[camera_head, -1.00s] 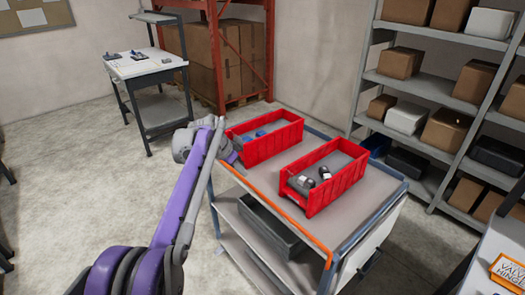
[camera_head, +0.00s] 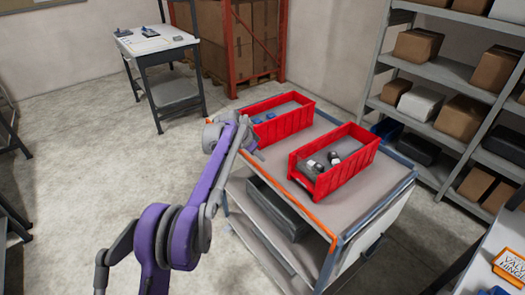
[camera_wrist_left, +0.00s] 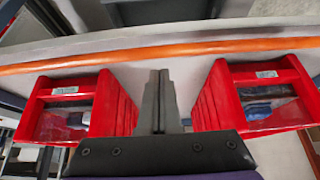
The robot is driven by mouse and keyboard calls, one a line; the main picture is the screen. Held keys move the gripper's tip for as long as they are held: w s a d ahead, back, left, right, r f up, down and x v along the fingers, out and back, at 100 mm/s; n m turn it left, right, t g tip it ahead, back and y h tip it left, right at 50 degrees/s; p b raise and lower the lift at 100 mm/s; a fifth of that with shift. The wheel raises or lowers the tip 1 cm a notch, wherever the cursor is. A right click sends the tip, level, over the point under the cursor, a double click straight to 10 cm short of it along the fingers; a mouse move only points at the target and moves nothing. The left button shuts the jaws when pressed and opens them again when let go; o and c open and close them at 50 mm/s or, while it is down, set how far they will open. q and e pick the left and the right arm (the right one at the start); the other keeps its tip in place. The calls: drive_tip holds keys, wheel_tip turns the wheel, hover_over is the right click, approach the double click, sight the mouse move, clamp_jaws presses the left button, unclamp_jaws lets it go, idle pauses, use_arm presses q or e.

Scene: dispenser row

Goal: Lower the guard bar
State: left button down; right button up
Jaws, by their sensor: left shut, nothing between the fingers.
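The guard bar is the orange bar (camera_head: 312,217) along the front edge of the grey cart top, running beside the two red bins. It also crosses the left wrist view (camera_wrist_left: 200,49) from side to side. My left gripper (camera_head: 257,155) is shut and empty, close to the bar's far part in the head view. In the left wrist view its fingers (camera_wrist_left: 158,92) are together between the two bins, with their tips just short of the bar in the picture. I cannot tell whether they touch it. My arm hides part of the bar. My right gripper is not in view.
A red bin (camera_head: 308,125) with blue parts and a red bin (camera_head: 350,172) with dark and white parts stand on the cart top (camera_head: 370,200). A dark crate (camera_head: 277,208) sits on the lower shelf. Storage shelves (camera_head: 430,115) stand at the right.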

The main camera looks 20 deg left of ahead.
use_arm(q)
drive_tip(key=shift+s+a+f, duration=0.1)
drive_tip(key=shift+s+a, duration=0.25)
drive_tip(key=shift+s, duration=0.15)
drive_tip(key=shift+s, duration=0.1)
drive_tip(key=shift+s+a+t+h, duration=0.2)
drive_tip(key=shift+t+h, duration=0.1)
drive_tip(key=shift+a+b, duration=0.1)
drive_tip(key=shift+b, duration=0.2)
